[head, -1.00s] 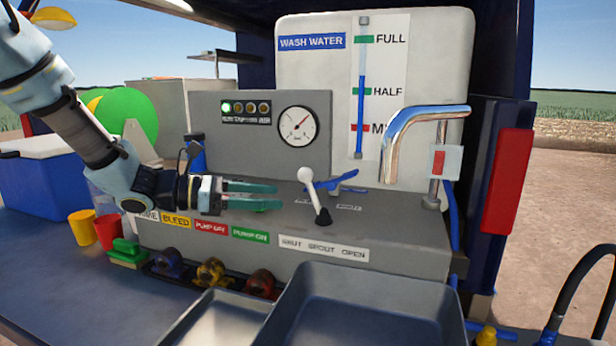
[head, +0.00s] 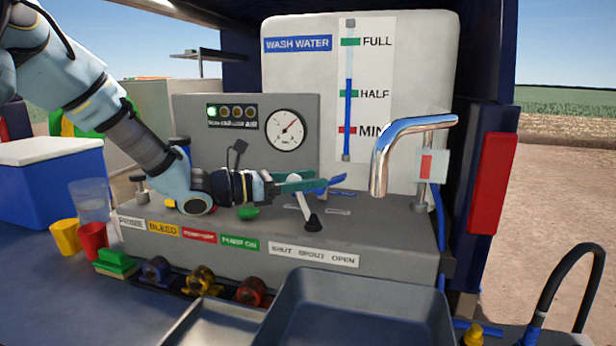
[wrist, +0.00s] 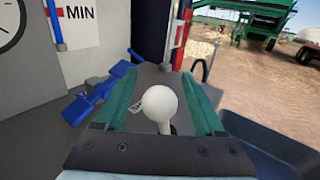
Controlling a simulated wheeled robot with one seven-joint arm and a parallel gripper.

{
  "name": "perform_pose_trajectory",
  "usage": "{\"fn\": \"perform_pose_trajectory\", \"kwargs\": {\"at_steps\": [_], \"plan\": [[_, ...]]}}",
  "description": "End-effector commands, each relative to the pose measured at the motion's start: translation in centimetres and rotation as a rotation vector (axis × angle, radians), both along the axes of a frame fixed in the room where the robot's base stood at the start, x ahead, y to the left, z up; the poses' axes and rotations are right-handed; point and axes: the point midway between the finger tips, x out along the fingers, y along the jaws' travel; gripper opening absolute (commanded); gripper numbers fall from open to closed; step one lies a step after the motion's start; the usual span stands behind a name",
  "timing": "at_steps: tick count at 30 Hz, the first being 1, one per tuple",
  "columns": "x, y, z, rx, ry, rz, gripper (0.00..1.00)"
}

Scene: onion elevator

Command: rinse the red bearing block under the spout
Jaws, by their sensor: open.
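The red bearing block (head: 251,290) sits in the dark rack at the front foot of the console, right of a yellow block (head: 202,281) and a blue block (head: 157,271). The chrome spout (head: 381,160) curves down at the right. The spout lever is a white-knobbed handle (head: 304,204) behind the SHUT SPOUT OPEN label, leaning left. My gripper (head: 322,180) is open, its green fingers reaching over the console at the lever. In the wrist view the white knob (wrist: 160,103) lies between the two fingers, with gaps on both sides. The fingers partly hide the knob in the head view.
A grey basin (head: 355,318) stands in front of the console below the spout. A blue valve handle (wrist: 102,96) lies close beside the left finger in the wrist view. Yellow (head: 65,237) and red (head: 93,240) cups and a green sponge (head: 114,262) stand at left.

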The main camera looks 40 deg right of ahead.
Motion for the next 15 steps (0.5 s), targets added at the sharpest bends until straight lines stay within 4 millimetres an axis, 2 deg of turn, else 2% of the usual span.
{"fn": "perform_pose_trajectory", "kwargs": {"at_steps": [8,15], "plan": [[-0.04,-0.15,-0.05,0.001,0.000,0.001,0.71],[-0.03,-0.13,-0.04,0.001,0.000,0.001,0.45]]}}
